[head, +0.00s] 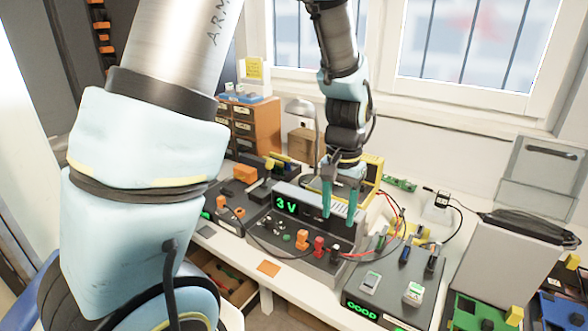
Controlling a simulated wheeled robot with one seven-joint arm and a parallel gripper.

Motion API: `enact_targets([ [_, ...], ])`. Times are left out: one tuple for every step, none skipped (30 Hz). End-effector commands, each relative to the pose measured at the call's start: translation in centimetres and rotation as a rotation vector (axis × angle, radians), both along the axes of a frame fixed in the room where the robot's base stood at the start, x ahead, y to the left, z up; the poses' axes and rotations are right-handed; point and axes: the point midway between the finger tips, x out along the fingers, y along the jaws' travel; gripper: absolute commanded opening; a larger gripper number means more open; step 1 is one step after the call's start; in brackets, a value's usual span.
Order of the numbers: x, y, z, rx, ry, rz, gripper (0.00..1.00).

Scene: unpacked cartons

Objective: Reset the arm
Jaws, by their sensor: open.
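My gripper (342,196) hangs from my arm in the middle of the head view. Its two teal fingers point down and stand apart, with nothing seen between them. The fingers are in front of or over a grey power supply (316,212) whose green display reads 3 V. I cannot tell from this view whether the fingertips touch it. My upper arm and a large light-blue joint fill the left side of the view.
A grey tester box (392,290) with a green GOOD display stands at the front right. Red and black wires (392,212) run near it. An orange drawer cabinet (256,125) and a lamp (300,106) stand behind. Green and blue bins (478,312) are at the lower right.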

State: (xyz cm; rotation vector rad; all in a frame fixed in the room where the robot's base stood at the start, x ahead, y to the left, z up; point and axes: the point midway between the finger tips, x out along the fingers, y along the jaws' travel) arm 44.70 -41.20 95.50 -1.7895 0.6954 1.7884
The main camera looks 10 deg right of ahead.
Motion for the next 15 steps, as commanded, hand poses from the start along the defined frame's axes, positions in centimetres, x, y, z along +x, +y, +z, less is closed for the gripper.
enact_targets([
  [0.4, 0.8, 0.3, -0.004, -0.003, 0.022, 0.56],
  [0.7, 1.5, 0.5, -0.007, -0.006, 0.039, 0.56],
  [1.2, 2.7, 0.7, -0.012, -0.01, 0.068, 0.56],
  [1.6, 3.7, 1.0, -0.016, -0.014, 0.095, 0.56],
  [2.0, 5.0, 1.3, -0.02, -0.019, 0.126, 0.56],
  [2.5, 6.8, 1.7, -0.027, -0.026, 0.172, 0.56],
  [2.8, 8.3, 2.0, -0.031, -0.031, 0.208, 0.56],
  [3.0, 9.8, 2.3, -0.037, -0.038, 0.245, 0.56],
  [3.3, 11.8, 2.7, -0.043, -0.048, 0.294, 0.56],
  [3.3, 13.2, 3.0, -0.046, -0.054, 0.33, 0.56],
  [3.3, 14.6, 3.2, -0.049, -0.062, 0.366, 0.56],
  [3.2, 16.4, 3.5, -0.053, -0.072, 0.41, 0.56],
  [3.1, 17.6, 3.7, -0.054, -0.079, 0.442, 0.56],
  [2.9, 18.8, 3.9, -0.057, -0.086, 0.472, 0.56],
  [2.6, 20.1, 4.1, -0.058, -0.094, 0.508, 0.56],
])
